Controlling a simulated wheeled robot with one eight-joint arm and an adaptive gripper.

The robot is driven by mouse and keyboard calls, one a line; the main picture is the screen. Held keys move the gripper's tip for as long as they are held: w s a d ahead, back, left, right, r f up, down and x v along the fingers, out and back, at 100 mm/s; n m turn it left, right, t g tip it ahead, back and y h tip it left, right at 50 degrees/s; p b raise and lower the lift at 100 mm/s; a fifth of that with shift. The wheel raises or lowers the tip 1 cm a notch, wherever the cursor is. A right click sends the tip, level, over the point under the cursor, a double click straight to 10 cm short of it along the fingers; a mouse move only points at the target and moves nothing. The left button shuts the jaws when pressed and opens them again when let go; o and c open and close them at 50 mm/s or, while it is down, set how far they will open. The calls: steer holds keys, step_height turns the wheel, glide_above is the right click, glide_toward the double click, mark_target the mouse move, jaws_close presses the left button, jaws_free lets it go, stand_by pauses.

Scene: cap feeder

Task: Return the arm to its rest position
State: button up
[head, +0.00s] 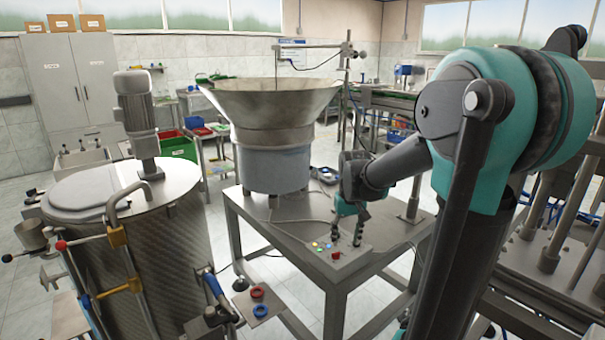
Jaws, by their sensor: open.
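My arm reaches in from the right and bends down toward the metal table (287,229). My gripper (346,240) points down with its two dark fingers apart and nothing between them. It is just above or at a small control box (338,260) with lit buttons on the table's front corner. A red button (336,255) sits on the box's front side, below and left of the fingers. I cannot tell whether the fingertips touch the box.
A large metal bowl feeder (272,115) stands on the table, left of my gripper. A steel tank (150,235) with a motor stands at the left. Machinery (545,262) with posts is at the right. Grey cabinets (82,85) stand at the back left.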

steer(key=s+d+f+t, duration=0.1)
steer(key=s+f, duration=0.3)
steer(key=s, duration=0.4)
steer(key=s+d+f+t, duration=0.1)
steer(key=s+f+t, duration=0.1)
steer(key=s+f, duration=0.3)
steer(key=s, duration=0.3)
steer(key=shift+s+d+m, duration=0.25)
steer(key=shift+s+m, duration=0.05)
steer(key=shift+m, duration=0.1)
steer(key=shift+f, duration=0.1)
